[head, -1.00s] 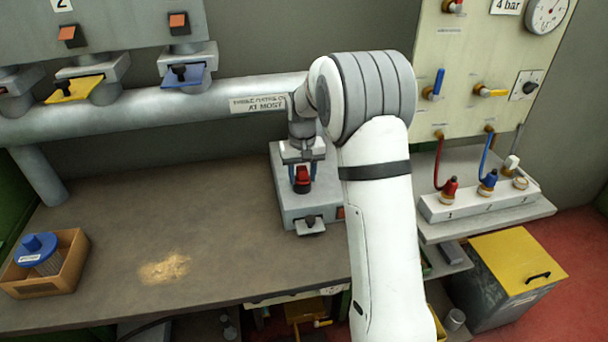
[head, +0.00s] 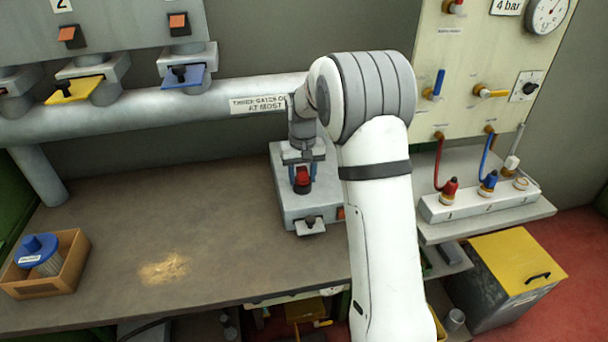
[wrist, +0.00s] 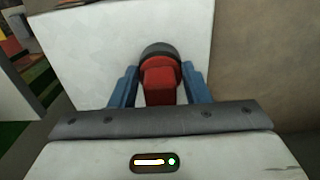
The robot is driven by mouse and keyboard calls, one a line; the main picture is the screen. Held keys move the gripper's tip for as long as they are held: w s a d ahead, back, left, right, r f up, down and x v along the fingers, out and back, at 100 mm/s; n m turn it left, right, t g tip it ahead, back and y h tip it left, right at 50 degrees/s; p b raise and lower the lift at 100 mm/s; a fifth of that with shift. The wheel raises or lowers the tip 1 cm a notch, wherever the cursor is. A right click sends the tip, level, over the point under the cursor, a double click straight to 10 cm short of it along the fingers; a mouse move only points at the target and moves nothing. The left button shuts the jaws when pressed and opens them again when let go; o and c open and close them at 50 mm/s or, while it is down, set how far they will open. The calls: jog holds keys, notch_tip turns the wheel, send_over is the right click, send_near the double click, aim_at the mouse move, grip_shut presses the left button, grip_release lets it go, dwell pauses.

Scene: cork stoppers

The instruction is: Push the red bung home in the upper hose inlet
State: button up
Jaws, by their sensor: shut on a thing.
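The red bung (head: 302,176) is between the blue fingers of my gripper (head: 302,180), over the grey box on the bench. In the wrist view the red bung (wrist: 160,86) sits between the fingers of my gripper (wrist: 161,92), which is shut on it. A dark grey round collar (wrist: 159,48) shows just beyond the bung, against the pale face of the box; it may be the hose inlet. The bung hides the opening, so I cannot tell how deep it sits.
The grey box (head: 290,208) has a small latch-like part at its front. An open wooden box (head: 72,262) with a blue-lidded jar stands at the left. A white block (head: 470,205) with red and blue hose plugs is at the right. The bench between is mostly clear.

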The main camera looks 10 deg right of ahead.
jog(key=shift+s+f+g, duration=0.2)
jog(key=shift+s+f, duration=0.1)
jog(key=shift+f, duration=0.4)
jog(key=shift+s+f+g, duration=0.2)
jog(key=shift+s+f, duration=0.1)
jog(key=shift+f, duration=0.35)
jog(key=o, duration=0.9)
jog(key=shift+o, duration=0.8)
jog(key=shift+t, duration=0.3)
jog(key=r, duration=0.7)
jog(key=w+r, duration=0.1)
jog(key=r, duration=0.2)
jog(key=shift+r, duration=0.25)
jog(key=shift+w, duration=0.1)
jog(key=s+r+t, duration=0.1)
jog(key=s+r, duration=0.2)
jog(key=s, duration=0.5)
jog(key=s+r+t, duration=0.1)
jog(key=s+r, duration=0.1)
jog(key=s, duration=0.6)
jog(key=s+f, duration=0.1)
jog(key=s, duration=0.6)
jog(key=s+f, duration=0.2)
jog(key=s, duration=0.6)
jog(key=shift+s+d+f+t, duration=0.15)
jog(key=shift+s+f+t, duration=0.1)
jog(key=shift+t, duration=0.15)
